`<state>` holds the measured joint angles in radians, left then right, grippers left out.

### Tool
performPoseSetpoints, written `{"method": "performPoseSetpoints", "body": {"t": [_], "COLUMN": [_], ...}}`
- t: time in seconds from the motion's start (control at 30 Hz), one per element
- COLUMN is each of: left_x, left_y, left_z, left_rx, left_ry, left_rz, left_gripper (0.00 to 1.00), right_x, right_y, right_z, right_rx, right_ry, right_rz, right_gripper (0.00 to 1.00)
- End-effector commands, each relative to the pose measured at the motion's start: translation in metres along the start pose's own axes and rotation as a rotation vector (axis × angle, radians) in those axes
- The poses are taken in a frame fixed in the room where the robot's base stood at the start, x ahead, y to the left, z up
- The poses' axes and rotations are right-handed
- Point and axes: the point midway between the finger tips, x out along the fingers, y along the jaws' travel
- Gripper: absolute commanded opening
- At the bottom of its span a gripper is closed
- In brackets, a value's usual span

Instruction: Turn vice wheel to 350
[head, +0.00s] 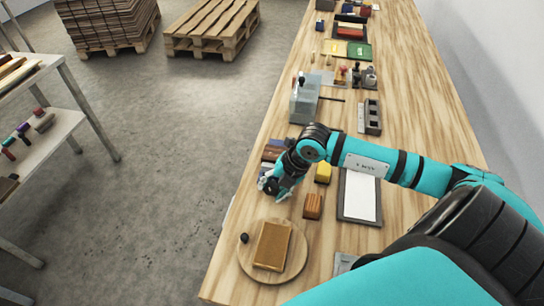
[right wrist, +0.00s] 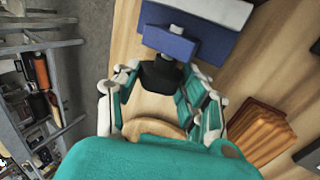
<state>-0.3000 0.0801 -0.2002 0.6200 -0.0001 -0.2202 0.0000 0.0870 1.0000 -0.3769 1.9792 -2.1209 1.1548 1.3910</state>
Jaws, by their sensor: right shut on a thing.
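My left gripper is not in view.
A round wooden board (head: 291,270) with a brown block (head: 272,246) and a black knob (head: 244,238) lies nearer. A striped wooden block (head: 313,205), a yellow block (head: 323,172) and a framed white sheet (head: 360,195) are right of the gripper. A grey box (head: 303,105) stands beyond.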

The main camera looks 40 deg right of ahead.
Motion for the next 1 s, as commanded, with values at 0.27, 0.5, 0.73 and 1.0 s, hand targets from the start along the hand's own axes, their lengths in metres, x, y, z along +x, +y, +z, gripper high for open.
{"method": "performPoseSetpoints", "body": {"t": [0.27, 0.5, 0.73, 1.0], "left_x": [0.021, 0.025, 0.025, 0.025], "left_y": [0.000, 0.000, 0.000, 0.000], "left_z": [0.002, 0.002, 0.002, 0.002], "left_rx": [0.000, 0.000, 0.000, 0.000], "left_ry": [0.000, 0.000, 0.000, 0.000], "left_rz": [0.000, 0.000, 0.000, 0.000], "left_gripper": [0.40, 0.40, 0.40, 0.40], "right_x": [0.002, 0.000, -0.001, -0.001], "right_y": [-0.004, -0.003, -0.002, -0.002], "right_z": [0.000, 0.001, 0.001, 0.001], "right_rx": [0.000, -0.001, -0.001, -0.001], "right_ry": [-0.001, -0.002, -0.003, -0.002], "right_rz": [0.144, 0.199, 0.207, 0.206], "right_gripper": [0.10, 0.10, 0.10, 0.54]}}
